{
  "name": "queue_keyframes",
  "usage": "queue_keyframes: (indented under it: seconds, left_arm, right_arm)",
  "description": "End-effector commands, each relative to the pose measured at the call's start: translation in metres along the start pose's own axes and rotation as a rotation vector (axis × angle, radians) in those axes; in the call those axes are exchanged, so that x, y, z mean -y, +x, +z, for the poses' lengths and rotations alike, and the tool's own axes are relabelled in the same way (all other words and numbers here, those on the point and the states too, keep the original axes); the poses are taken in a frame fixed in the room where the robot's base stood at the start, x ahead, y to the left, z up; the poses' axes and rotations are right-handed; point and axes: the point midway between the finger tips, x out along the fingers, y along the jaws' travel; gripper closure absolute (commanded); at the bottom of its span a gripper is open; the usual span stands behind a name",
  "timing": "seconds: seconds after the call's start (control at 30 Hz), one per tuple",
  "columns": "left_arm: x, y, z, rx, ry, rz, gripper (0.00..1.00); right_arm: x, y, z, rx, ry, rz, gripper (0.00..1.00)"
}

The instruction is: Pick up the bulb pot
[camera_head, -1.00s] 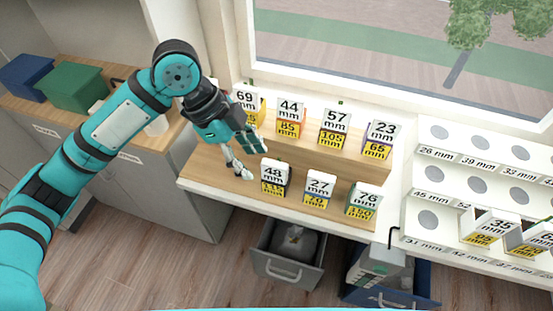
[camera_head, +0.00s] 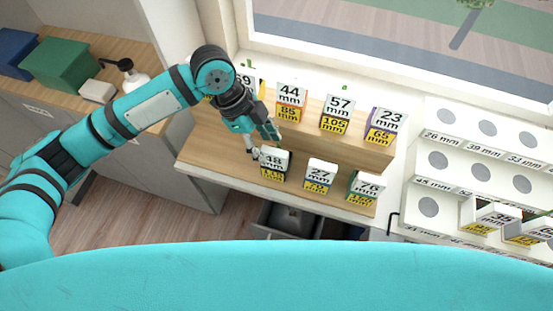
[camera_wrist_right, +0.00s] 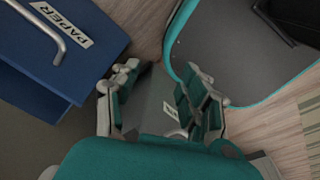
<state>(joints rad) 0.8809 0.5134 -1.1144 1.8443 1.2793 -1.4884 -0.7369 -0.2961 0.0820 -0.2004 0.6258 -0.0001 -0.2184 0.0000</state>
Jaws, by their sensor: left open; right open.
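Several small labelled pots stand in two rows on a stepped wooden shelf (camera_head: 225,163) in the head view. Their cards show size numbers; which one is the bulb pot I cannot tell. The front row holds the 48 mm pot (camera_head: 272,164), the 27 mm pot (camera_head: 319,176) and the 76 mm pot (camera_head: 365,188). The back row holds the 44 mm pot (camera_head: 290,102), the 57 mm pot (camera_head: 337,115) and others. My left gripper (camera_head: 261,142) is open just above and behind the 48 mm pot; contact is unclear. My right gripper (camera_wrist_right: 160,103) is open and empty, low near the floor.
A white tiered rack (camera_head: 455,190) with round holes and a few pots stands at the right. A green box (camera_head: 60,64) and a white bottle (camera_head: 133,83) are on the left counter. A blue bin (camera_wrist_right: 45,60) labelled PAPER is beside my right gripper.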

Motion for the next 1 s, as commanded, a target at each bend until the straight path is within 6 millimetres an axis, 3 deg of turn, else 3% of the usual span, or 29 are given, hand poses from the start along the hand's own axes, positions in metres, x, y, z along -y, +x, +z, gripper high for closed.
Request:
queue_keyframes:
  seconds: [0.07,0.17,0.4,0.7,1.0]
  left_arm:
    - [-0.001,0.004,0.0,0.0,-0.001,0.002,0.52]
    - [-0.001,0.012,-0.003,0.0,-0.002,0.003,0.52]
    - [-0.002,0.047,-0.005,0.0,-0.002,0.002,0.52]
    - [-0.001,0.055,-0.003,0.002,-0.001,-0.001,0.52]
    - [-0.001,0.054,-0.004,0.001,-0.001,-0.001,0.89]
  right_arm:
    - [-0.002,-0.002,-0.013,-0.02,0.0,0.003,0.55]
    - [-0.003,-0.009,-0.015,-0.022,0.0,0.003,0.55]
    - [0.001,-0.022,0.005,0.013,0.0,-0.001,0.55]
    - [0.002,-0.022,0.013,0.026,0.0,-0.003,0.55]
    - [0.001,-0.022,0.001,0.005,0.001,-0.002,0.55]
